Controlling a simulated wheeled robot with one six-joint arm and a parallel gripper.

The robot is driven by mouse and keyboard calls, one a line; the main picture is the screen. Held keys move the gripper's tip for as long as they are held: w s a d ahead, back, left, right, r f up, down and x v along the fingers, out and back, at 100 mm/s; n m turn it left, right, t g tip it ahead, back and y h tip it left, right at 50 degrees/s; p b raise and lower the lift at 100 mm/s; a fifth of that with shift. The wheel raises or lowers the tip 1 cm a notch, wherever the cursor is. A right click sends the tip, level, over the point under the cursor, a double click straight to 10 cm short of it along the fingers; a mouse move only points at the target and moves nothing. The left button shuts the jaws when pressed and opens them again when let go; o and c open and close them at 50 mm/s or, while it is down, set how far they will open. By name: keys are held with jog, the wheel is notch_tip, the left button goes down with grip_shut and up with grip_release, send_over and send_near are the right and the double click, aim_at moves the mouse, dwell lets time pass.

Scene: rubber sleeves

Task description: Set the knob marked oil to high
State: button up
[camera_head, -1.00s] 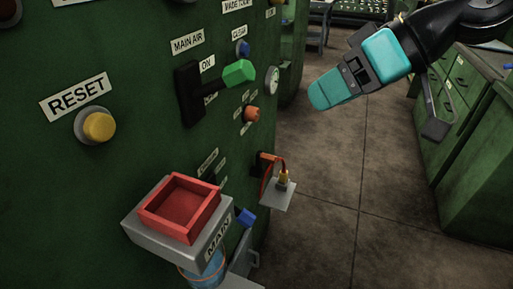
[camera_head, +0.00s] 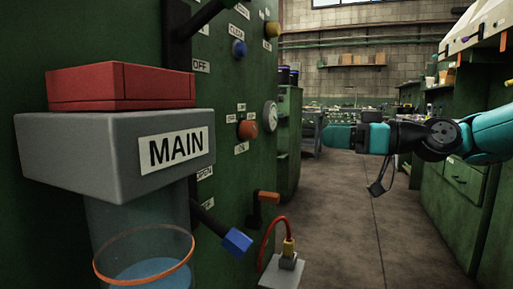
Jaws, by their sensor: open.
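The orange-red knob (camera_head: 247,130) sits on the green panel, left of the middle of the view. A small label that seems to read OIL (camera_head: 241,148) is just below it. Smaller labels around the knob are too small to read surely, and which one it points to cannot be told. My gripper (camera_head: 326,137) reaches in from the right with teal fingers pointing left. It is open and empty, in free air to the right of the knob and apart from the panel. The fingers overlap from this side, so their gap is hidden.
A grey box marked MAIN (camera_head: 120,160) with a red top and clear bowl juts out at near left. A blue-tipped lever (camera_head: 236,242), an orange handle (camera_head: 268,197) and a round gauge (camera_head: 270,115) also stick out.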

aim_at(255, 130)
jog(key=b+x, duration=0.1)
jog(key=x, duration=1.6)
jog(key=shift+s, duration=0.1)
jog(key=shift+c, duration=0.4)
jog(key=c, duration=0.8)
jog(key=shift+c, duration=0.2)
